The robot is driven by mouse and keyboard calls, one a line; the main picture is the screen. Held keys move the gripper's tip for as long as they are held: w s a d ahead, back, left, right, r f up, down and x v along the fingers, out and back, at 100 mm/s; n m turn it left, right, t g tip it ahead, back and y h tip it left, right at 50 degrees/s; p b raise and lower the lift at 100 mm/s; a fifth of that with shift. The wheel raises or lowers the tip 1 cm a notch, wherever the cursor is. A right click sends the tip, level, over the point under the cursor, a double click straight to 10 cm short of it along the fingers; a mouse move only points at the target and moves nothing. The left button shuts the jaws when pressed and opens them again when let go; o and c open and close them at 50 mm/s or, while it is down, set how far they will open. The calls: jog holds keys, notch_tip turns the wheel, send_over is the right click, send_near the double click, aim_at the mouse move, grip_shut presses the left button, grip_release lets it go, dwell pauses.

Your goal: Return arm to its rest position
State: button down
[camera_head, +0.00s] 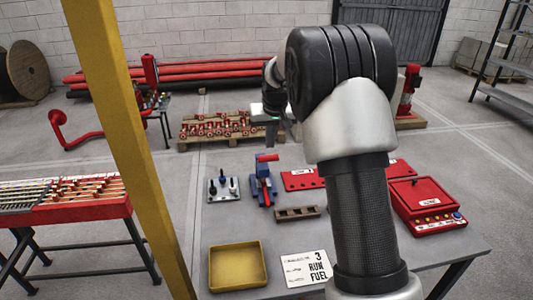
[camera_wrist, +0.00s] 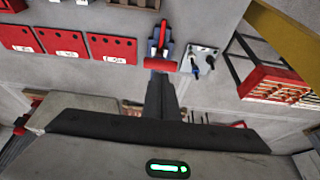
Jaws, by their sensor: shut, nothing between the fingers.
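My arm rises in the right half of the head view, bends at a black elbow, and its far end points away from me. My gripper (camera_head: 271,131) is small there, partly hidden by the arm, above the floor beyond the workbench (camera_head: 225,222). In the wrist view my gripper (camera_wrist: 160,82) shows as dark fingers, closed together and empty. They overlap the view of a blue and red clamp-like tool (camera_wrist: 161,47) but I see no contact. That tool (camera_head: 263,180) stands on the bench in the head view.
The bench holds a lever panel (camera_head: 223,189), a yellow tray (camera_head: 238,267), red plates (camera_head: 302,179) and a red control box (camera_head: 427,203). A yellow post (camera_head: 120,130) stands close at left. A pallet of red parts (camera_head: 228,128) lies beyond. Floor between is clear.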

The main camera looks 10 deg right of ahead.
jog(key=s+r, duration=0.7)
jog(key=s, duration=0.3)
jog(key=s+r, duration=0.7)
jog(key=s, duration=0.4)
jog(key=s+f+t+p, duration=0.1)
jog(key=s+f, duration=0.1)
jog(key=s, duration=1.8)
jog(key=shift+f, duration=0.3)
jog(key=c, duration=2.5)
grip_release()
jog(key=shift+s, duration=0.1)
